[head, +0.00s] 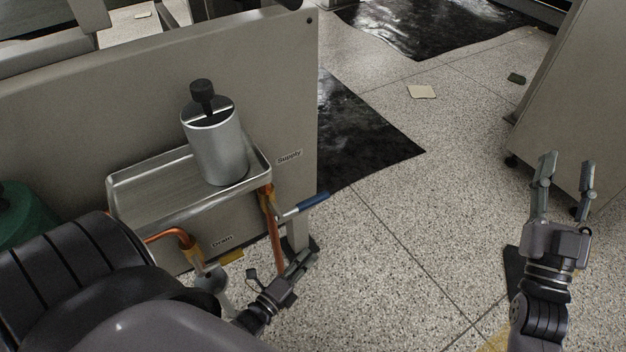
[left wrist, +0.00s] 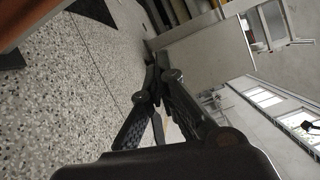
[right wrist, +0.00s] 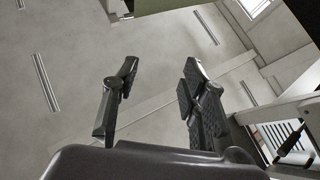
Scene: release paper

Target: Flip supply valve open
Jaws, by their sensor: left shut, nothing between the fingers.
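The supply valve's blue lever (head: 303,207) sticks out to the right from a vertical copper pipe (head: 275,236), tilted slightly up, below the "Supply" label (head: 289,157) in the head view. My left gripper (head: 310,257) is shut and empty, below the lever and apart from it in the picture. Its closed fingers also show in the left wrist view (left wrist: 153,78), where the valve does not appear. My right gripper (head: 567,172) is open and empty, far to the right over the floor. Its spread fingers show in the right wrist view (right wrist: 158,78).
A metal tray (head: 150,195) on the grey panel (head: 110,110) holds a silver canister (head: 218,150) with a black knob. A second pipe with a valve (head: 210,277) is at the lower left, near my left arm. A grey cabinet (head: 575,110) stands at right. Floor between is mostly open.

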